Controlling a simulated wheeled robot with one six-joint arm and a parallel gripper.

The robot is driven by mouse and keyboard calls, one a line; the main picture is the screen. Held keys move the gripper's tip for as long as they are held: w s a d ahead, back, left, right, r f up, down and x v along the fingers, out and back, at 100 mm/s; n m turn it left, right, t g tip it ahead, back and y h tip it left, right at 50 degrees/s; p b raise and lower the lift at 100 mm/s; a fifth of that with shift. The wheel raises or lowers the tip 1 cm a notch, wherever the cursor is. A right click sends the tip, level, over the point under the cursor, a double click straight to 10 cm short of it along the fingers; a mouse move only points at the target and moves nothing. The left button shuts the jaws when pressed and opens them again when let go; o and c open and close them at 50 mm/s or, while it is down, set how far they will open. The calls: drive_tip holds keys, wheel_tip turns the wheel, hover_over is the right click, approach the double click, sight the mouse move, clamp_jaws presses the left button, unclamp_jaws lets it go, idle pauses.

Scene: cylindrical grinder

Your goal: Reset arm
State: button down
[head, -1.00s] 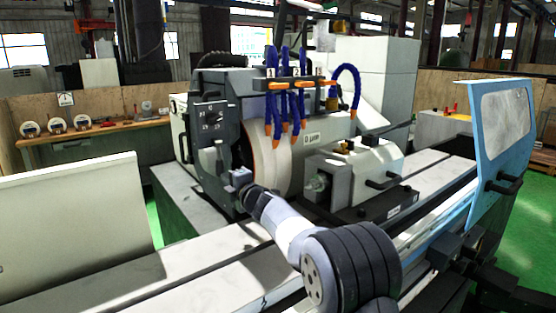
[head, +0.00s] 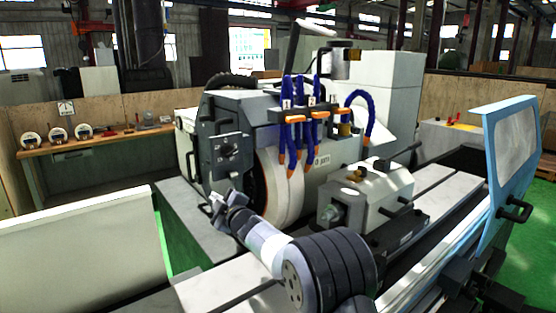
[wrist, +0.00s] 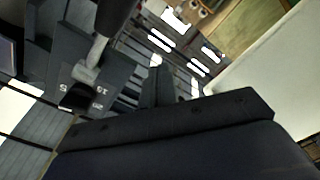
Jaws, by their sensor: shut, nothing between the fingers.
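My arm reaches up from the bottom middle of the head view, over the machine bed. My gripper (head: 218,207) is small and grey there, shut and empty, in front of the lower left of the grinding wheel (head: 278,190). It is below the dark control panel (head: 228,150); whether it touches anything cannot be told. In the wrist view, a large dark shape fills the bottom and the fingertips cannot be made out. A dark switch panel with a handle and printed numbers (wrist: 88,88) shows at upper left, tilted.
The tailstock block (head: 375,195) stands right of the wheel on the bed. Blue coolant hoses (head: 295,140) hang over the wheel. A white panel (head: 80,240) is at the left. A blue-framed guard (head: 510,160) stands at the right. A workbench with gauges (head: 85,135) is behind.

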drive_tip(key=s+a+r+m+p, duration=0.2)
drive_tip(key=s+r+m+p, duration=0.1)
drive_tip(key=r, duration=0.3)
drive_tip(key=shift+m+p, duration=0.5)
drive_tip(key=shift+m, duration=0.2)
drive_tip(key=shift+d, duration=0.1)
drive_tip(key=shift+r, duration=0.15)
